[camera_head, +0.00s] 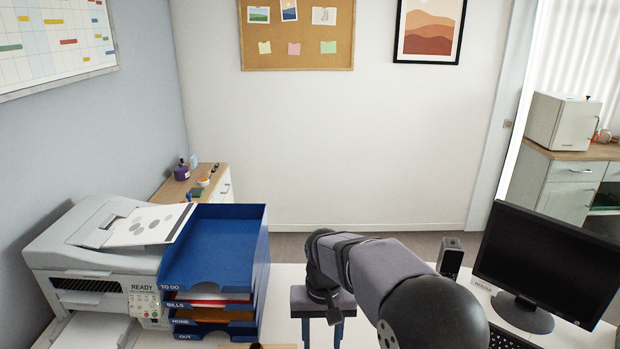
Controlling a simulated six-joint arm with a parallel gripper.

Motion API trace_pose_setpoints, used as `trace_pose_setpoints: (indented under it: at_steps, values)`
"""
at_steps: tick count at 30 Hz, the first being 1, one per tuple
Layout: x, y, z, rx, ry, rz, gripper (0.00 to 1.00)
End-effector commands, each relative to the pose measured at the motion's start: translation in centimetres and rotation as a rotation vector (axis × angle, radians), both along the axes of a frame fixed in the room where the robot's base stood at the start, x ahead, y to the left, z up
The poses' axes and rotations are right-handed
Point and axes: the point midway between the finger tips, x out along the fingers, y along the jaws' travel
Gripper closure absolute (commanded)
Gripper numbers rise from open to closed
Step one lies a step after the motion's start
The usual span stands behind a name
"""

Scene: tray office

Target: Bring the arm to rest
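My arm reaches in from the lower right, with a grey link and black joints. My gripper (322,334) hangs at its end, pointing down over the white desk (283,275). Its two dark fingers stand apart, with nothing seen between them. The fingertips are close to the bottom edge of the picture. The gripper is to the right of the blue letter trays and apart from them.
Stacked blue trays (212,250) hold papers beside a white printer (95,255). A monitor (548,262), keyboard (508,340) and small dark device (451,257) stand on the right. A small brown thing (270,346) shows at the bottom edge.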

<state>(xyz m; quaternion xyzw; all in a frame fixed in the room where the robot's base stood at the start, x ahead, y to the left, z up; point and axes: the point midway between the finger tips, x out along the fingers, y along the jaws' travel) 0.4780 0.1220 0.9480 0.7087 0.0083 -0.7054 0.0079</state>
Motion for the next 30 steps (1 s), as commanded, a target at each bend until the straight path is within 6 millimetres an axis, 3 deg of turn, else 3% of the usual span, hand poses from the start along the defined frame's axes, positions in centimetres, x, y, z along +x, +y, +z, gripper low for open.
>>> trace_pose_setpoints:
  at_steps: [3,9,16,22,30]
  values:
    - [-3.4,-3.6,0.8,0.0,-0.001,-0.01,0.58]
    - [-10.0,-8.3,0.6,-0.001,0.0,-0.016,0.58]
    - [-16.6,-11.3,-0.4,-0.001,0.001,-0.02,0.58]
    - [-19.4,-12.2,-1.1,-0.001,0.003,-0.02,0.58]
    - [-19.8,-12.3,-1.2,-0.001,0.004,-0.019,0.58]
